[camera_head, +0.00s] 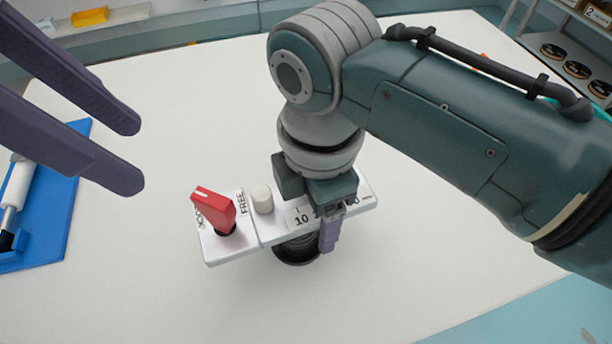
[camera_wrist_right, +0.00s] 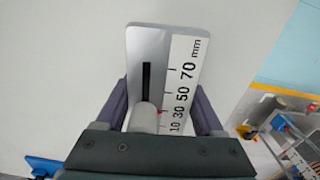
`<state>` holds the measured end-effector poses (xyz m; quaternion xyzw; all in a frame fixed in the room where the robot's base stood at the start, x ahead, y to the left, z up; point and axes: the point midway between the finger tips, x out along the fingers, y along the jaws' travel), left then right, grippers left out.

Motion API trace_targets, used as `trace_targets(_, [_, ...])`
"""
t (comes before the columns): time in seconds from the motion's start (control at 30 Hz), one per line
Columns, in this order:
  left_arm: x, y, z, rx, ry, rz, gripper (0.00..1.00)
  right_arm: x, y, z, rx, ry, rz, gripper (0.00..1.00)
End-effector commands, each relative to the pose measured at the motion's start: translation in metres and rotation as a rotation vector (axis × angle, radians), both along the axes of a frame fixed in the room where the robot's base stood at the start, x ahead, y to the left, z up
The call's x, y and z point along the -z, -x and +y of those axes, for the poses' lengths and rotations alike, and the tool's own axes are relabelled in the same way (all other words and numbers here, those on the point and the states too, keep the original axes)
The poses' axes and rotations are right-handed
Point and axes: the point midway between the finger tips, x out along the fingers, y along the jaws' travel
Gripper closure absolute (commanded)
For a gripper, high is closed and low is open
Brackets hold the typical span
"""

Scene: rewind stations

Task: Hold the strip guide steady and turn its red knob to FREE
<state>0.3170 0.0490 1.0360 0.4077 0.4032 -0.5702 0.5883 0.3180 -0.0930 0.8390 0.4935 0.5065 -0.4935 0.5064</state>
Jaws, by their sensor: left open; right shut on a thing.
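The strip guide (camera_head: 275,232) is a white bar on a dark round base (camera_head: 297,252) on the table. Its red knob (camera_head: 212,208) is at the left end, between the FREE lettering and partly covered LOCK lettering; I cannot tell exactly which it points to. My right gripper (camera_head: 326,226) is shut across the guide's right part. In the right wrist view, the right gripper's fingers (camera_wrist_right: 161,100) flank the guide (camera_wrist_right: 150,48), with its slot and mm scale. My left gripper (camera_head: 138,156) is open and empty, left of the knob and apart from it.
A blue board (camera_head: 55,225) with a white roller (camera_head: 18,190) lies at the left table edge. A white stub (camera_head: 262,198) stands on the guide beside the knob. A shelf with dark reels (camera_head: 568,65) is at the back right. The white table (camera_head: 150,290) is clear around the guide.

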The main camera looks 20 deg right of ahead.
Motion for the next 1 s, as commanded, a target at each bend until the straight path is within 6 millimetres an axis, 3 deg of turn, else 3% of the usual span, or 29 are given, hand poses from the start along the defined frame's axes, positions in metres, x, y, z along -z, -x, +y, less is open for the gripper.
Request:
trace_targets(0.07, [0.0, 0.0, 0.0, 0.0, 0.0, 0.0, 0.5, 0.0, 0.0001, -0.0001, 0.0, 0.0, 0.0, 0.45])
trace_targets(0.57, [0.0, 0.0, 0.0, 0.0, 0.0, 0.0, 0.5, -0.0001, 0.0001, -0.0001, 0.0, 0.0, 0.0, 1.0])
trace_targets(1.0, [-0.0001, -0.0002, -0.0017, -0.052, -0.005, 0.021, 0.51, -0.0002, 0.0, -0.0001, 0.0, 0.0, 0.0, 1.0])
